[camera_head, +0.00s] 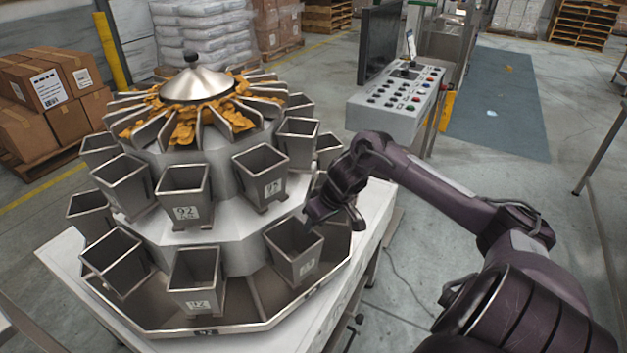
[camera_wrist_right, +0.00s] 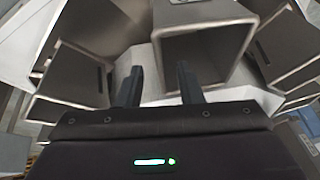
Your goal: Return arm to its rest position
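My right arm (camera_head: 450,195) comes in from the lower right in the head view. Its dark gripper (camera_head: 335,217) is at the right side of the multihead weigher (camera_head: 215,250), above and beside a lower metal bucket (camera_head: 295,250). In the right wrist view the two black fingers of my right gripper (camera_wrist_right: 158,88) stand apart with nothing between them. A square metal bucket (camera_wrist_right: 205,42) lies just beyond the fingertips there. I cannot tell whether the gripper touches a bucket. My left gripper is not in view.
A control panel (camera_head: 400,105) with buttons and a dark monitor (camera_head: 380,42) stands behind the arm. Stacked cardboard boxes (camera_head: 45,90) are at the left. Orange pieces (camera_head: 190,122) lie around the weigher's top cone. Open grey floor (camera_head: 400,290) shows right of the weigher.

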